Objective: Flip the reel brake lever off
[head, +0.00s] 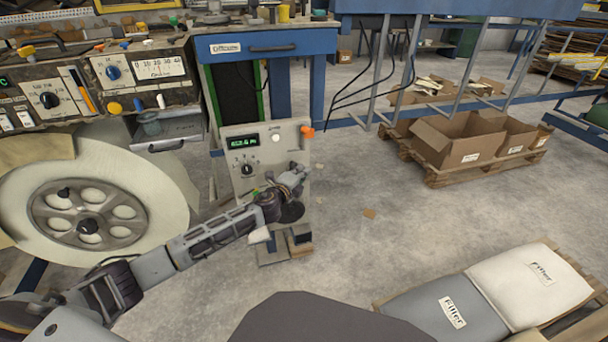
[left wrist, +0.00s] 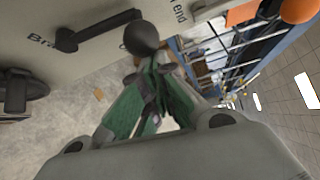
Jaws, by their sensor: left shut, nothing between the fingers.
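The brake lever shows in the left wrist view as a black arm with a round black ball knob (left wrist: 141,38), mounted on a pale panel. Part of the lettering beside it reads "Bra" and "end". In the head view the lever is hidden behind my gripper. My left gripper (head: 298,173) is in front of the grey control box (head: 238,140) with the green display. In the left wrist view its green and grey fingertips (left wrist: 143,80) are shut, empty, and close beside the ball knob; I cannot tell whether they touch it. My right gripper is not in view.
A large pale reel (head: 165,190) stands at the left under a bench with dials (head: 55,100). An orange knob (head: 307,131) juts from the box's upper right. Cardboard boxes (head: 470,145) sit on a pallet, and filler bags (head: 530,285) lie front right. The middle floor is mostly clear.

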